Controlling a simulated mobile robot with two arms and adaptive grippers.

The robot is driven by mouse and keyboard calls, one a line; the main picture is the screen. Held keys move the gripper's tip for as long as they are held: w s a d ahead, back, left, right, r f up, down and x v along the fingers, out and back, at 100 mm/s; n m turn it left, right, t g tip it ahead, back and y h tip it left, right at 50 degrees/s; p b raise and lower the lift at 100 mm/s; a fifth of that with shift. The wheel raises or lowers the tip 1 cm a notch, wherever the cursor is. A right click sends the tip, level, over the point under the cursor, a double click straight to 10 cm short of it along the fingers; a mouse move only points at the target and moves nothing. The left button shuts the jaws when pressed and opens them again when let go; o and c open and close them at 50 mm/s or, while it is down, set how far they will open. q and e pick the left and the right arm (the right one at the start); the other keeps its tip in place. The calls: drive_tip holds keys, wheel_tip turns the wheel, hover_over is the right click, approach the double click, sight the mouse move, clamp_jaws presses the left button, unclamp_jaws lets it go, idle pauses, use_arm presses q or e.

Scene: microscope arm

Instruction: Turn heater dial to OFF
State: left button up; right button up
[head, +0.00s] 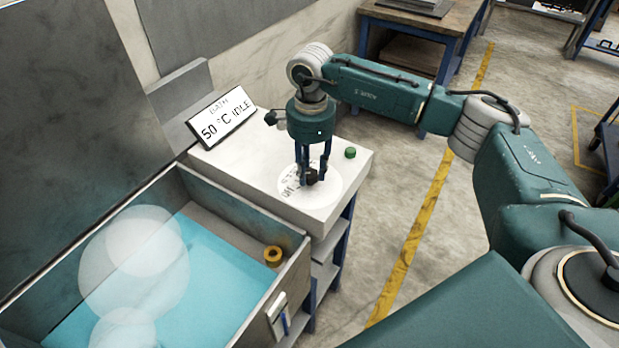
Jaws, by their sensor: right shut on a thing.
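The plate lies on top of the white control box (350,163). My right gripper (313,180) points straight down and is shut on the dial. Its fingers hide part of the knob, so I cannot tell which mark the dial points to. A display sign (222,118) on the box reads "BATH 50 °C IDLE". My left gripper is not in view.
A green button (350,153) sits on the box to the right of my gripper. A wooden table (425,20) stands behind.

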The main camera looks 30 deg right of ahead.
sight(314, 172)
drive_tip(key=shift+d+f+n+b, duration=0.1)
drive_tip(key=shift+d+n+b, duration=0.05)
drive_tip(key=shift+n+b, duration=0.4)
drive_tip(key=shift+d+f+n+b, duration=0.15)
drive_tip(key=shift+n+b, duration=0.2)
drive_tip(key=shift+n, duration=0.3)
drive_tip(key=shift+r+n+b, duration=0.2)
drive_tip(key=shift+n+b, duration=0.5)
drive_tip(key=shift+n, duration=0.4)
drive_tip(key=shift+r, duration=0.1)
drive_tip(key=shift+w, duration=0.1)
drive_tip(key=o, duration=1.1)
drive_tip(key=shift+o, duration=0.3)
drive_tip(key=shift+d, duration=0.15)
wheel_tip(314, 172, up, 12)
